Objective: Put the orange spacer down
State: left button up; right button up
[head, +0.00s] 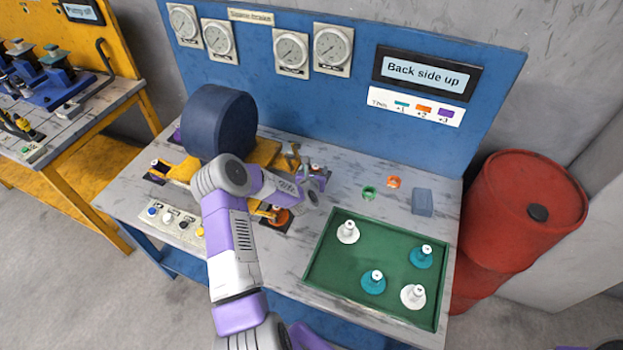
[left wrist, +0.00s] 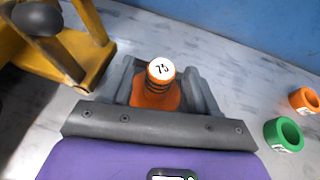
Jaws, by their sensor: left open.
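My left gripper (head: 316,174) is open over the workbench, right of the yellow fixture. In the left wrist view its jaws (left wrist: 161,88) stand on either side of an upright orange flanged piece (left wrist: 156,97) with a white cap marked 75. Its base is partly hidden by the gripper body. A small orange ring (head: 393,182) lies on the bench, apart from the gripper to its right; it also shows in the left wrist view (left wrist: 305,101). I cannot tell which orange piece is the spacer. My right gripper is not in view.
A green ring (head: 368,193) lies beside the orange ring. A grey-blue block (head: 422,202) sits further right. A green tray (head: 330,268) holds several white and teal pieces. The yellow fixture (head: 262,152) and dark blue cylinder (head: 218,122) stand left. A blue panel closes the back.

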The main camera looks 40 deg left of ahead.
pick_arm(q)
jog(key=p+v, duration=0.1)
jog(key=v, duration=1)
jog(key=shift+s+p, duration=0.1)
jog(key=shift+p, duration=0.25)
